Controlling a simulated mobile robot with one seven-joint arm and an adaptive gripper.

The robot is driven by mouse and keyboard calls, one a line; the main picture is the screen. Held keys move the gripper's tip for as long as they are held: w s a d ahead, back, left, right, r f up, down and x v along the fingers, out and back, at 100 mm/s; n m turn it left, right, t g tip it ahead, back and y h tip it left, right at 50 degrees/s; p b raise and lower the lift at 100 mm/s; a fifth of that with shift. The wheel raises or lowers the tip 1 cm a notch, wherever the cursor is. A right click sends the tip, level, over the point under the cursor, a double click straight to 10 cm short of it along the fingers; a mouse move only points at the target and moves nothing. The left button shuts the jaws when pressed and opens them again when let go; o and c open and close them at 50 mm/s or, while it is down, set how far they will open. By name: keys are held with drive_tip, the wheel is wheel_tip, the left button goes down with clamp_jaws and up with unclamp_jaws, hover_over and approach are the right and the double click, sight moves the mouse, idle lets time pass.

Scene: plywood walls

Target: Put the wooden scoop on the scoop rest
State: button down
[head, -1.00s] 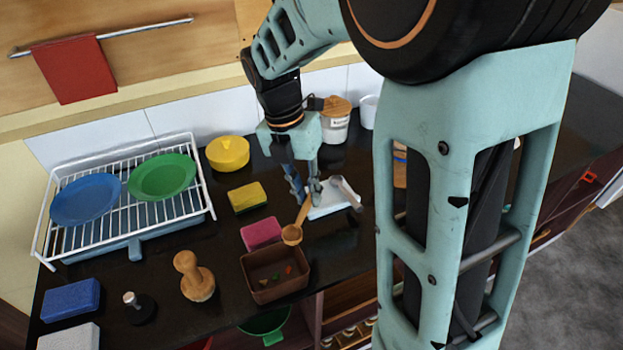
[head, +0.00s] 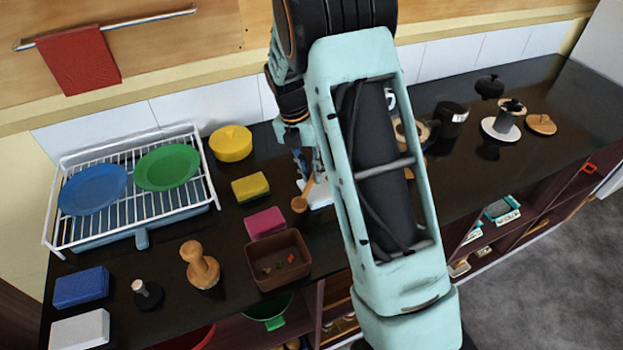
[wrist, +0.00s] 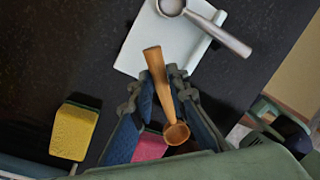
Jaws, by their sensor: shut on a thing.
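My gripper (wrist: 157,82) is shut on the wooden scoop (wrist: 159,80), gripping its handle between the blue-padded fingers. The scoop's round bowl points back toward the palm, and its handle end reaches past the fingertips to the edge of the white scoop rest (wrist: 135,52). I cannot tell if it touches the rest. A metal scoop (wrist: 215,32) lies on the rest. In the head view the wooden scoop (head: 300,203) hangs from my gripper (head: 305,172) at the left side of the rest (head: 321,197), which my arm partly hides.
A pink sponge (head: 265,222), a yellow sponge (head: 250,188) and a brown bin (head: 275,262) are close by on the left. A dish rack (head: 130,205) with plates stands farther left. Open dark counter shows left of the rest in the wrist view.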

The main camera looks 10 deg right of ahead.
sight(311, 180)
drive_tip(key=shift+w+f, duration=0.1)
drive_tip(key=shift+f, duration=1.55)
drive_tip(key=shift+f, duration=0.3)
drive_tip(key=c, duration=1.9)
unclamp_jaws()
drive_tip(key=shift+r+p, duration=0.3)
drive_tip(key=shift+r, duration=0.2)
drive_tip(key=r, duration=0.3)
drive_tip(key=a+r, duration=0.1)
drive_tip(key=r, duration=0.3)
drive_tip(key=w+a+r+b, duration=0.1)
drive_tip(key=r, duration=0.3)
drive_tip(key=shift+r, duration=0.2)
